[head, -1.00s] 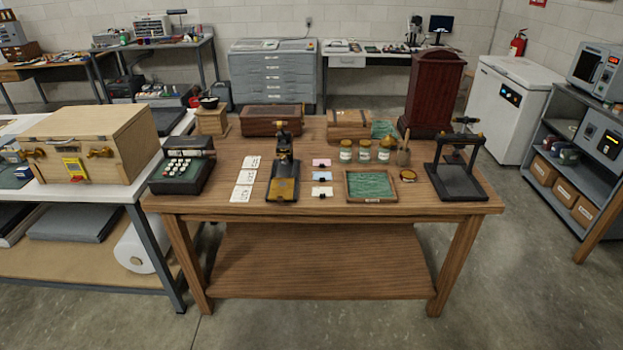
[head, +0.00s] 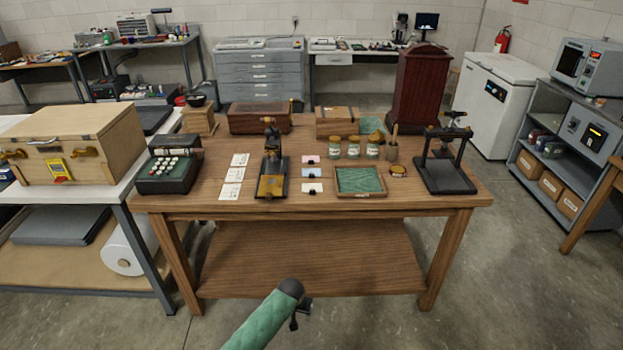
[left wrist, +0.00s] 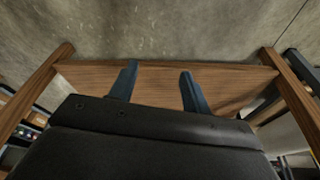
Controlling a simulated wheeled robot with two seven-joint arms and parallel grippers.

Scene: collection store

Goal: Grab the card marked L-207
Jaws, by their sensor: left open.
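Three white paper cards lie in a column on the wooden table, left of the black and brass press: a far card (head: 240,159), a middle card (head: 235,174) and a near card (head: 230,191). My left gripper, partly hidden beyond my green-sleeved arm, is low in front of the table, apart from the cards. In the left wrist view its two fingers (left wrist: 158,76) are apart and empty.
A side bench (head: 95,195) stands at the left.

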